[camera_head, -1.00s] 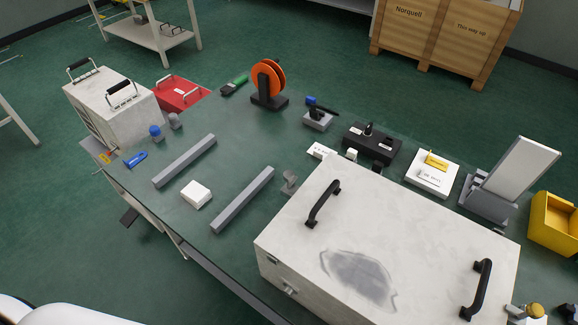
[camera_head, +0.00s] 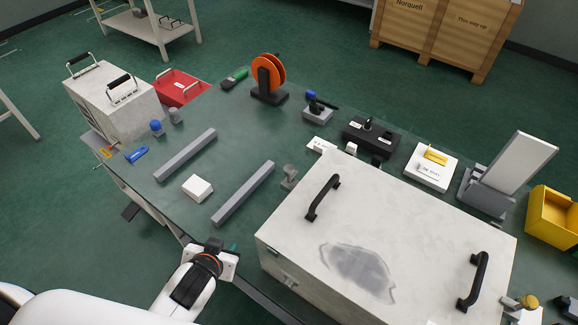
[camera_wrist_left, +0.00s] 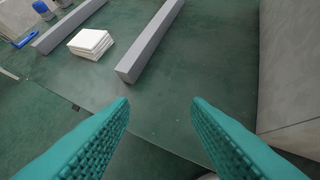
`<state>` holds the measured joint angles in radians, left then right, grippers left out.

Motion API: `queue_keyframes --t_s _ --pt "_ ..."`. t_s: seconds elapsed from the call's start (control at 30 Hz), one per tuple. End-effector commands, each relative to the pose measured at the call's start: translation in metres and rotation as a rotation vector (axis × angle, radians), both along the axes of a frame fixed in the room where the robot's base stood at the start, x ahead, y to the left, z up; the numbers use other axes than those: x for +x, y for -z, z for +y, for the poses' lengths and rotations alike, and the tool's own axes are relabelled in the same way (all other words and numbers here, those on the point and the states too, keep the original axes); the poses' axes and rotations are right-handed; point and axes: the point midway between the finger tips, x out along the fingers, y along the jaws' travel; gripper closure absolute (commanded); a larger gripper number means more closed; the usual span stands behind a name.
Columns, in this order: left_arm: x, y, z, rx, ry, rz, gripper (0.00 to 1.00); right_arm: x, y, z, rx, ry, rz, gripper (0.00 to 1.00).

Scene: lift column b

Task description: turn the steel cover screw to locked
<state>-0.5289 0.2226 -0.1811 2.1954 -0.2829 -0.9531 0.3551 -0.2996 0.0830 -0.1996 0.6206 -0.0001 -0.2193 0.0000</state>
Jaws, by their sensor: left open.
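At the lower right of the head view, a small grey knob (camera_head: 508,302) sits beside a brass-coloured knob (camera_head: 529,302). The grey one may be the steel cover screw, but it is too small for me to be sure or to read its setting. The large white box partly hides this spot. My left gripper (camera_head: 233,248) is at the table's near edge, left of the large box and far from these knobs. In the left wrist view its teal fingers (camera_wrist_left: 160,104) are apart with nothing between them. My right gripper is not in view.
The large white box (camera_head: 400,215) with black handles fills the right front. An orange reel (camera_head: 271,75), a black unit (camera_head: 371,138) and a yellow bin (camera_head: 553,218) stand farther off.

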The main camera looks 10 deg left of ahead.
Motion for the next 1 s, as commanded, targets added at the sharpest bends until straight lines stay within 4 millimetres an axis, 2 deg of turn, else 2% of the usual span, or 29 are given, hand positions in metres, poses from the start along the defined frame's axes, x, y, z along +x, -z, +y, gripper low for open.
queue_keyframes --t_s 0.1,0.2,0.3,0.4,0.53,0.7,0.87,1.0 --pt "0.026 -0.037 -0.001 -0.01 0.02 -0.228 0.57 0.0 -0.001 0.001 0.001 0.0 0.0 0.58" --pt "0.043 -0.076 -0.014 -0.054 0.086 -0.435 0.57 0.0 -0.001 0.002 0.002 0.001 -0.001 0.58" --pt "0.049 -0.111 -0.036 -0.124 0.194 -0.603 0.57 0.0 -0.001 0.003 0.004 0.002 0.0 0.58" --pt "0.046 -0.135 -0.058 -0.193 0.306 -0.705 0.57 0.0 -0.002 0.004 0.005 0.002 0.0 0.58" --pt "0.039 -0.151 -0.077 -0.255 0.41 -0.765 0.57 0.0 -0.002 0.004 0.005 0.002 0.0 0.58" --pt "0.04 -0.157 -0.087 -0.285 0.452 -0.784 0.57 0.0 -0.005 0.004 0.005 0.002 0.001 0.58" --pt "0.057 -0.159 -0.094 -0.284 0.451 -0.785 0.57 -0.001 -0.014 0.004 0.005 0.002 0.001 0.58" --pt "0.08 -0.16 -0.103 -0.282 0.449 -0.785 0.57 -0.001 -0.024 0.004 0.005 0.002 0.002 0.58"
